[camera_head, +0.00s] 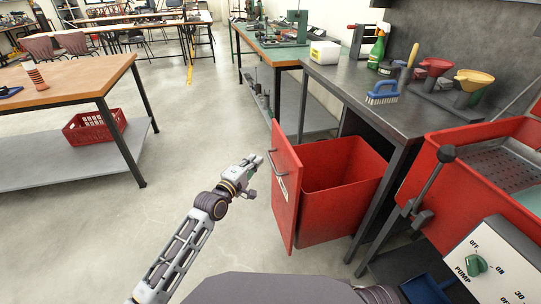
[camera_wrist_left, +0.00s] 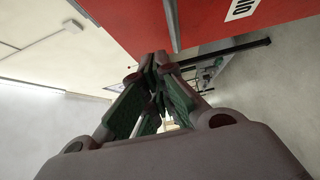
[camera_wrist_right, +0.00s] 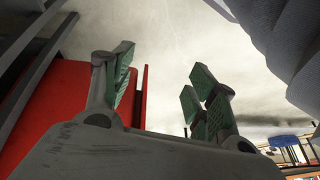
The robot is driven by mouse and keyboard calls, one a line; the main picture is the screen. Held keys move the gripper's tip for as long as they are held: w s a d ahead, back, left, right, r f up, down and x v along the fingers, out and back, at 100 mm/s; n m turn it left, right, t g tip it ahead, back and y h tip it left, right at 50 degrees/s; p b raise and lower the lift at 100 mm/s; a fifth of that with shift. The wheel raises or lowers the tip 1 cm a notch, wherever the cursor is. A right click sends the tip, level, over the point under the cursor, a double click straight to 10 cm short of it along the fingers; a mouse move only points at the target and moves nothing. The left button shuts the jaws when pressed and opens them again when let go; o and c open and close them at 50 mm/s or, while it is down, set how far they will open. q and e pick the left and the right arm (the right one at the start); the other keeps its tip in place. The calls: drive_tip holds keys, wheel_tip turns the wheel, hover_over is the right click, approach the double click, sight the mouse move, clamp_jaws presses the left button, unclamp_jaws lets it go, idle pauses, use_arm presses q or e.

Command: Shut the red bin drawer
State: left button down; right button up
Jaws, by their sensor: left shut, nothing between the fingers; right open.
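The red bin drawer (camera_head: 340,170) stands pulled out from under the dark metal bench, its open top showing. Its red front panel (camera_head: 286,190) faces left and carries a grey bar handle (camera_head: 278,172). My left gripper (camera_head: 256,160) is shut and empty, close to the left of the panel near its upper edge; I cannot tell if it touches. In the left wrist view, the shut fingers (camera_wrist_left: 158,65) point towards the red panel (camera_wrist_left: 230,20) with a white label. In the right wrist view, my right gripper (camera_wrist_right: 160,85) is open and empty, with red surface (camera_wrist_right: 60,115) behind its left finger.
The dark bench (camera_head: 350,85) holds a blue brush (camera_head: 383,93), a green spray bottle (camera_head: 377,48) and funnels. A red parts washer (camera_head: 470,150) with a pump switch box (camera_head: 490,262) stands at right. A wooden table (camera_head: 75,85) stands left; the floor between is clear.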

sight(278, 146)
use_arm(q)
drive_tip(key=shift+w+d+b, duration=1.3)
drive_tip(key=shift+w+d, duration=1.2)
drive_tip(key=shift+d, duration=0.3)
use_arm(e)
wheel_tip(278, 146, down, 6)
drive_tip(key=a+t+y, duration=0.1)
drive_tip(key=shift+w+a, duration=0.25)
drive_tip(key=shift+w, duration=0.1)
drive_tip(key=shift+s+f, duration=0.1)
use_arm(q)
drive_tip(key=shift+w+d, duration=0.1)
drive_tip(key=shift+d, duration=0.05)
